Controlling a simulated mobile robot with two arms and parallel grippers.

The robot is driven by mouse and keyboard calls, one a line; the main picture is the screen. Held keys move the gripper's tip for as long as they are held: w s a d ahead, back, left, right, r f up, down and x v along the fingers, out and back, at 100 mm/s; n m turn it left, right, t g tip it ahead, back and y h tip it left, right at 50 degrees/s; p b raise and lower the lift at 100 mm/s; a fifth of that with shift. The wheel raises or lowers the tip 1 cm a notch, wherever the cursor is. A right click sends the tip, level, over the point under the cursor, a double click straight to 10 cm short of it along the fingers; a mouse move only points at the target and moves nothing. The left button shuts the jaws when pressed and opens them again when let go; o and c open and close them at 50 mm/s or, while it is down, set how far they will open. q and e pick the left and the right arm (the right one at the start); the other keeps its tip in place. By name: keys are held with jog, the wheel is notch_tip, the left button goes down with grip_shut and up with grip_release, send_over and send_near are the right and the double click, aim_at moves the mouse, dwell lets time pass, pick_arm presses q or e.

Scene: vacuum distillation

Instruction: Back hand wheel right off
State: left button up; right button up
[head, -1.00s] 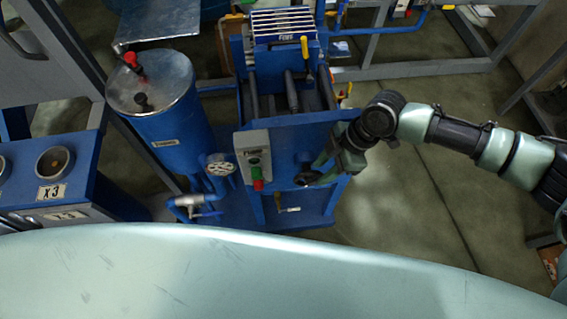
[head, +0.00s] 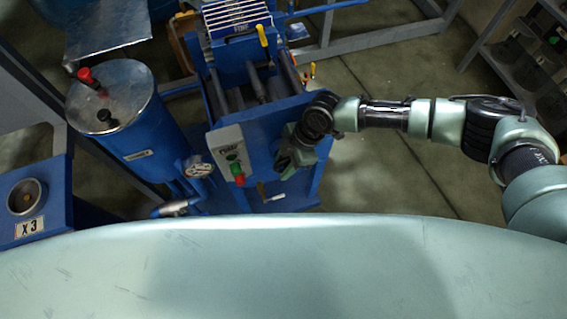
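The blue machine (head: 286,114) stands in the middle of the head view. My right gripper (head: 288,162) points down at its front face, to the right of the control box. The gripper looks small and dark, and I cannot tell whether its fingers are open or shut. Any hand wheel behind it is hidden by the gripper and wrist. A pale round hand wheel (head: 197,167) sits on the pipework between the blue tank and the machine, left of my gripper and apart from it. My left gripper is not in view.
A grey control box (head: 227,150) carries a green and a red button. The blue tank (head: 152,138) with a metal lid stands at left. A blue stand marked X3 (head: 50,196) is far left. Open floor (head: 400,170) lies right.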

grip_shut()
jog(key=shift+a+r+h+p, duration=0.15)
jog(key=shift+h+p, duration=0.35)
jog(key=shift+p, duration=0.35)
jog(key=shift+t+h+p, duration=0.5)
jog(key=shift+h+p, duration=0.4)
jog(key=shift+f+t+h+p, duration=0.3)
jog(key=shift+h+p, duration=0.15)
jog(key=shift+h, duration=0.55)
jog(key=shift+f+t+h, duration=0.15)
jog(key=shift+t+h, duration=0.15)
jog(key=shift+h, duration=0.5)
